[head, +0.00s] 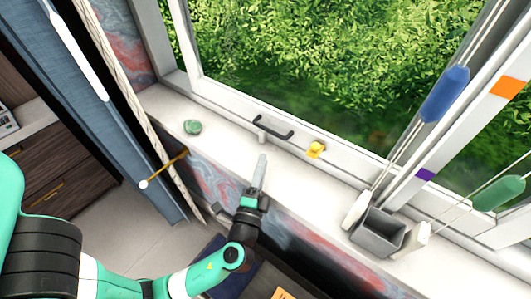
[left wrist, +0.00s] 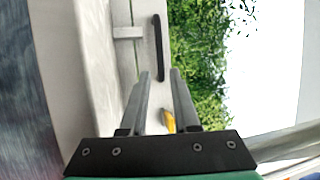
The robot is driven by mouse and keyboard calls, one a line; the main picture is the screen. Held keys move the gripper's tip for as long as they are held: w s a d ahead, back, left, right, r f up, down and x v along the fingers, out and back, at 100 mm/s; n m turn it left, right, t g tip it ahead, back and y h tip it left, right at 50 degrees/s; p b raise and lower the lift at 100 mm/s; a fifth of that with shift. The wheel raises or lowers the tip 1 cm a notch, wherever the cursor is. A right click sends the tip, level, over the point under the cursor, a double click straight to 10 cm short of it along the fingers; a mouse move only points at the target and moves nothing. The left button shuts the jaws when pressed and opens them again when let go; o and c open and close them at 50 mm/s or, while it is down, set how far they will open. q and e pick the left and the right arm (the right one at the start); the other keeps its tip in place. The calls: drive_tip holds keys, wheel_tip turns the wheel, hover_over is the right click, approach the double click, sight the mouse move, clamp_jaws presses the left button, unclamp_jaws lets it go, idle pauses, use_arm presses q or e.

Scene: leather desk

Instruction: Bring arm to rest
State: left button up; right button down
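My left arm comes in from the lower left in the head view. Its gripper (head: 262,158) is above the front part of the white sill, pointing toward the window. In the left wrist view the gripper's two grey fingers (left wrist: 161,72) stand apart with nothing held between them. The black window handle (head: 272,128) lies beyond the fingertips, apart from them; it also shows in the left wrist view (left wrist: 158,48). My right gripper is in neither view.
On the white sill (head: 335,207) are a green stone-like object (head: 192,127), a yellow piece (head: 315,150) by the frame, and a grey box (head: 377,236) at the right. A blue curtain hangs left.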

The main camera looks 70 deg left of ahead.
use_arm(q)
drive_tip(key=shift+r, duration=0.1)
idle(0.5)
drive_tip(key=w+d+r+n+t+h+p, duration=0.1)
drive_tip(key=w+d+r+n+t, duration=0.2)
drive_tip(key=r, duration=0.9)
drive_tip(key=w+d+r+n+t+p, duration=0.2)
drive_tip(key=w+r+n, duration=0.2)
drive_tip(key=r, duration=0.9)
drive_tip(key=w+d+r+n+t+h+p, duration=0.1)
drive_tip(key=w+d+r+n+t, duration=0.2)
drive_tip(key=r, duration=0.9)
drive_tip(key=s+d+r+m+t+h, duration=0.2)
drive_tip(key=s+d+r+t+h, duration=0.15)
drive_tip(key=d+r+h, duration=0.35)
drive_tip(key=s+d+r+m+t+h, duration=0.2)
drive_tip(key=d+r+m+t+h, duration=0.25)
drive_tip(key=h, duration=0.55)
wheel_tip(320, 180, up, 38)
drive_tip(key=n+p, duration=0.2)
drive_tip(key=p, duration=3.6)
drive_tip(key=shift+w+d+y, duration=0.35)
drive_tip(key=shift+w+y, duration=0.05)
